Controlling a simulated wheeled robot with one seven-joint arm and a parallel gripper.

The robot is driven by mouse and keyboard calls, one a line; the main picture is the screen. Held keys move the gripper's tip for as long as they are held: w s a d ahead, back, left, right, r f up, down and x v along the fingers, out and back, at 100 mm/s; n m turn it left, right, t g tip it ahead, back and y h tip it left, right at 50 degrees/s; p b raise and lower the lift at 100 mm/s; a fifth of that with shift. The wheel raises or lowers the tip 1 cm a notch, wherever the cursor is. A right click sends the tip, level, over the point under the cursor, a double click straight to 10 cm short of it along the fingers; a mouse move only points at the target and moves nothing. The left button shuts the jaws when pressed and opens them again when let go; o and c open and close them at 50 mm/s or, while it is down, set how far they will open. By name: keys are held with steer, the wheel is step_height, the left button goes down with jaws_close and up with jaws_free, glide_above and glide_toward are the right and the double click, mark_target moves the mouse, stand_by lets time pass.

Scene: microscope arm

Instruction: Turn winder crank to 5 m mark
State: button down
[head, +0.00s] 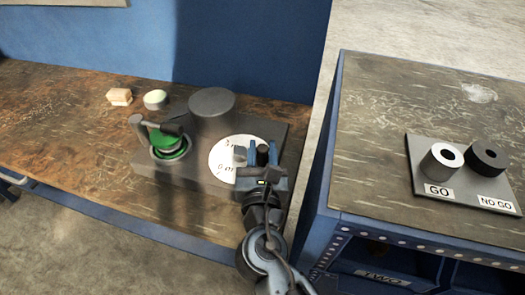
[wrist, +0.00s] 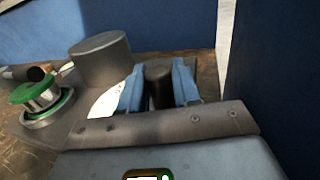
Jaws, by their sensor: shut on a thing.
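The winder is a grey base plate (head: 205,190) on the wooden bench, with a green spool (head: 168,146) at its left and a grey cylinder (head: 211,110) at the back. A white dial (head: 222,160) with dark markings lies at its right; the markings are too small to read, and my gripper covers part of it. My gripper (head: 263,155) has its blue fingers on either side of the dark crank knob (wrist: 158,88), shut on it. The knob stands roughly upright between the fingers in the wrist view. The crank arm below it is hidden.
A wooden block (head: 119,97) and a pale round-topped piece (head: 155,99) lie behind the winder. A blue wall stands close behind.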

steer(key=c, duration=0.9)
jaws_free()
steer(key=s+b, duration=0.1)
steer(key=s, duration=0.6)
steer(key=shift+a+f, duration=0.1)
steer(key=shift+s, duration=0.4)
steer(key=shift+c, duration=0.4)
